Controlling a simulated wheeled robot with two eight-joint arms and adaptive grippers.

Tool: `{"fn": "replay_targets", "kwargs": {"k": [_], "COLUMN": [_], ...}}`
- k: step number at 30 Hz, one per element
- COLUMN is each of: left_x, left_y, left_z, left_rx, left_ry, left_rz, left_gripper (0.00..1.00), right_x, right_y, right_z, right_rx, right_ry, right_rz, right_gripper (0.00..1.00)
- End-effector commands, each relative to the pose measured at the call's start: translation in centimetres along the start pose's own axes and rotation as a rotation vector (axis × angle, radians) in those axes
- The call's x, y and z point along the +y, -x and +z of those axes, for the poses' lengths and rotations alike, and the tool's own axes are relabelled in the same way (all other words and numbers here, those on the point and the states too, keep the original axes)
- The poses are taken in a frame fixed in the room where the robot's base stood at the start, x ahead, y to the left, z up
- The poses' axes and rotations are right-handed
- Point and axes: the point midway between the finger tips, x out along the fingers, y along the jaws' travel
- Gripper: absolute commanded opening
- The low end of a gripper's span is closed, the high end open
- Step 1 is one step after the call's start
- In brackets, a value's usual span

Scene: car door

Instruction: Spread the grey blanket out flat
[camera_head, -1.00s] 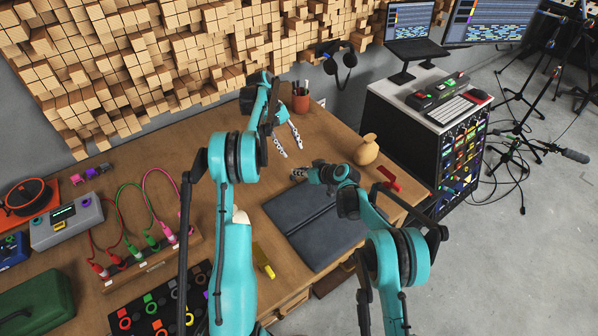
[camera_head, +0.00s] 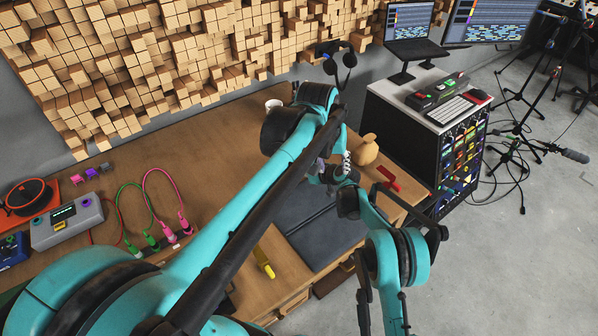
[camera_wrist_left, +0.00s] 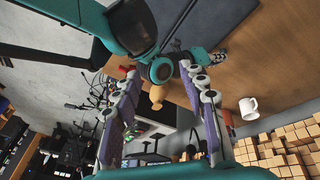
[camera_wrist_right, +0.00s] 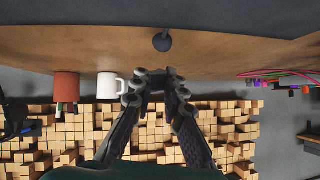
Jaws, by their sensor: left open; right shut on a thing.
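The dark grey blanket (camera_head: 330,240) lies folded on the wooden table, a seam line across it; my left arm covers part of it in the head view. It also shows in the left wrist view (camera_wrist_left: 222,22) and along the top of the right wrist view (camera_wrist_right: 60,14). My left gripper (camera_wrist_left: 160,75) is open and empty, above the blanket's far side, close to my right wrist. My right gripper (camera_wrist_right: 155,80) is shut at the blanket's far edge, on a small dark piece that seems to belong to the blanket. A dark knob (camera_wrist_right: 162,40) lies beside the blanket's edge.
A tan vase (camera_head: 366,150) and a red clamp-like item (camera_head: 388,180) stand right of the blanket. A white mug (camera_wrist_right: 110,86) and orange pot (camera_wrist_right: 66,86) are at the back. A yellow tool (camera_head: 263,262) lies left of the blanket. Patch cables (camera_head: 160,225) are further left.

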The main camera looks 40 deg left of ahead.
Motion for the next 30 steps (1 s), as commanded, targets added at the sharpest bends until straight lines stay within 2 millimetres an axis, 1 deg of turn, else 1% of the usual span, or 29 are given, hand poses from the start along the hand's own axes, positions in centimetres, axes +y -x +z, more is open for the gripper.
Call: {"fn": "replay_targets", "kwargs": {"k": [1, 5, 9, 12, 15, 18, 22, 25, 30], "left_x": [0.3, 0.8, 0.8, 0.7, 0.6, 0.6, 0.7, 0.6, 0.6], "left_y": [0.4, 0.9, 0.8, 0.4, -0.1, -0.8, -2.0, -2.9, -2.7], "left_z": [1.8, 5.6, 9.5, 11.7, 13.4, 14.7, 16.0, 16.4, 16.3], "left_rx": [0.025, 0.096, 0.171, 0.217, 0.252, 0.273, 0.281, 0.282, 0.281], "left_ry": [-0.039, -0.138, -0.241, -0.305, -0.354, -0.389, -0.415, -0.421, -0.42], "left_rz": [-0.002, -0.006, -0.009, -0.009, -0.006, 0.006, 0.026, 0.03, 0.03], "left_gripper": [0.42, 0.42, 0.42, 0.42, 0.42, 0.42, 0.42, 0.42, 0.42], "right_x": [0.0, 0.0, 0.0, 0.0, 0.0, 0.0, 0.1, 0.2, 0.1], "right_y": [0.0, 0.0, 0.0, 0.0, 0.0, 0.0, -0.2, -0.5, -0.4], "right_z": [0.0, 0.0, 0.0, 0.0, 0.0, 0.0, 0.3, 0.8, 0.6], "right_rx": [0.0, 0.0, 0.0, 0.0, 0.0, 0.0, 0.0, 0.0, 0.0], "right_ry": [0.0, 0.0, 0.0, 0.0, 0.0, 0.0, 0.0, 0.0, 0.0], "right_rz": [0.0, 0.0, 0.0, 0.0, 0.0, 0.0, 0.0, 0.0, 0.0], "right_gripper": [0.0, 0.0, 0.0, 0.0, 0.0, 0.0, 0.0, 0.0, 0.0]}}
